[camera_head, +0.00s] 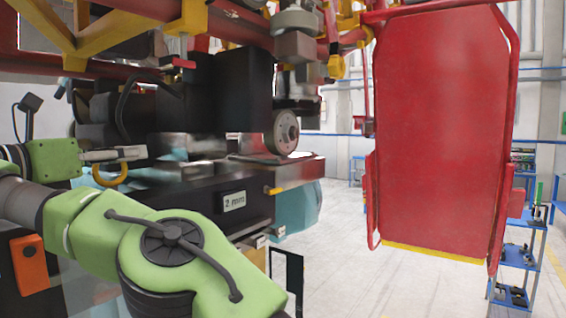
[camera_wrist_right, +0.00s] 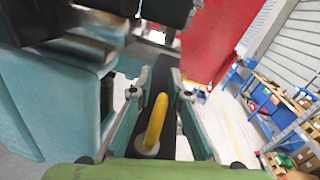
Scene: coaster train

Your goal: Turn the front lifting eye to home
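A yellow lifting eye (camera_head: 112,176) shows as a curved loop at the left side of the dark machine block. In the right wrist view the yellow eye (camera_wrist_right: 155,122) stands up from a pale round base on a dark strip. My right gripper (camera_head: 135,154) is at the eye, pointing right in the head view, and partly covers it. In the wrist view the fingers of my right gripper (camera_wrist_right: 160,95) are apart, one on each side of the eye, with visible gaps. My left gripper is not in view.
The dark machine block (camera_head: 190,197) carries a label and a small yellow piece (camera_head: 275,190) at its right end. A large red panel (camera_head: 445,130) hangs at the right. Red and yellow frame beams (camera_head: 125,22) run overhead. A blue shelf (camera_head: 525,255) stands far right; the floor between looks clear.

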